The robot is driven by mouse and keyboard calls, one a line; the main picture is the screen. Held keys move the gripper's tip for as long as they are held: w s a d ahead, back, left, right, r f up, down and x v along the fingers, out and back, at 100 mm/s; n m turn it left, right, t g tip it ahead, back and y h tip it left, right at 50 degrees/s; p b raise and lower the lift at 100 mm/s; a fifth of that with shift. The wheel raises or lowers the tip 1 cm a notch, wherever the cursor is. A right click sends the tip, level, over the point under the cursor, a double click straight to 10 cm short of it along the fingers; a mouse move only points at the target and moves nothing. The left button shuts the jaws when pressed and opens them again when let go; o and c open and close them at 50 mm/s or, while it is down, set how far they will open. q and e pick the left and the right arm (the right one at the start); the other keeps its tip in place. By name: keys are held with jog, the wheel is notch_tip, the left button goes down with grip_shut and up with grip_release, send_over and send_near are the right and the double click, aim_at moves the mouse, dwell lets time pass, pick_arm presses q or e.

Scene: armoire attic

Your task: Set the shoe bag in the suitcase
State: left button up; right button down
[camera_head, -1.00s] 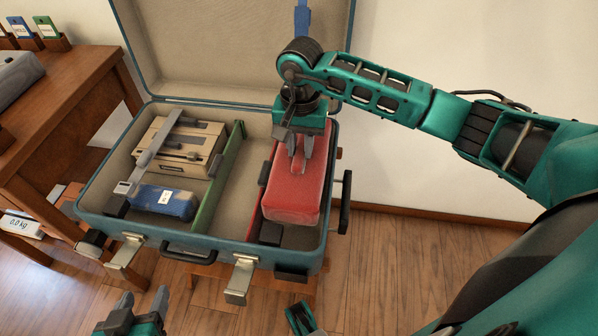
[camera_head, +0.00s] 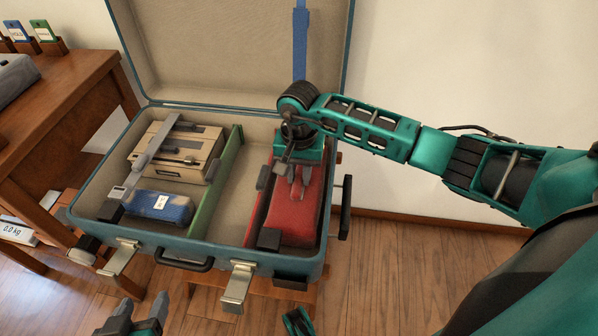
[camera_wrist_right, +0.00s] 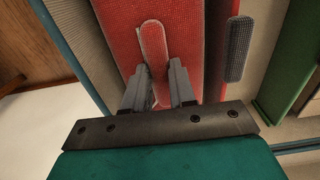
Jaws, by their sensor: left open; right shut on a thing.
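The shoe bag (camera_head: 297,215) is a red, long soft block. It lies inside the open suitcase (camera_head: 222,252), in the right compartment between a red divider and the right wall. My right gripper (camera_head: 299,190) is above it, shut on the bag's raised strap; the right wrist view shows the fingers (camera_wrist_right: 160,85) on both sides of the strap (camera_wrist_right: 153,48). The bag's underside is hidden, so I cannot tell if it rests on the floor. My left gripper (camera_head: 140,312) is open and empty at the bottom edge, in front of the suitcase.
A green divider (camera_head: 215,185) bounds the left compartment, which holds a beige case (camera_head: 178,152) and a blue pouch (camera_head: 160,207). The middle compartment is bare. The lid (camera_head: 225,50) stands open behind. A wooden desk (camera_head: 60,115) is at left.

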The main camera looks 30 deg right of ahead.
jog(key=c, duration=0.9)
grip_release()
pick_arm(q)
jog(key=shift+f, duration=0.1)
pick_arm(e)
jog(key=shift+r+p, duration=0.3)
jog(key=shift+r, duration=0.1)
pick_arm(q)
jog(key=shift+s+a+r+p, duration=0.15)
jog(key=shift+a+r+p, duration=0.2)
jog(key=shift+p, duration=0.3)
jog(key=shift+s+a+r+p, duration=0.1)
jog(key=shift+r+p, duration=0.3)
jog(key=shift+p, duration=0.2)
pick_arm(e)
notch_tip(320, 180, up, 11)
jog(key=shift+r, duration=0.2)
jog(key=shift+s, duration=0.1)
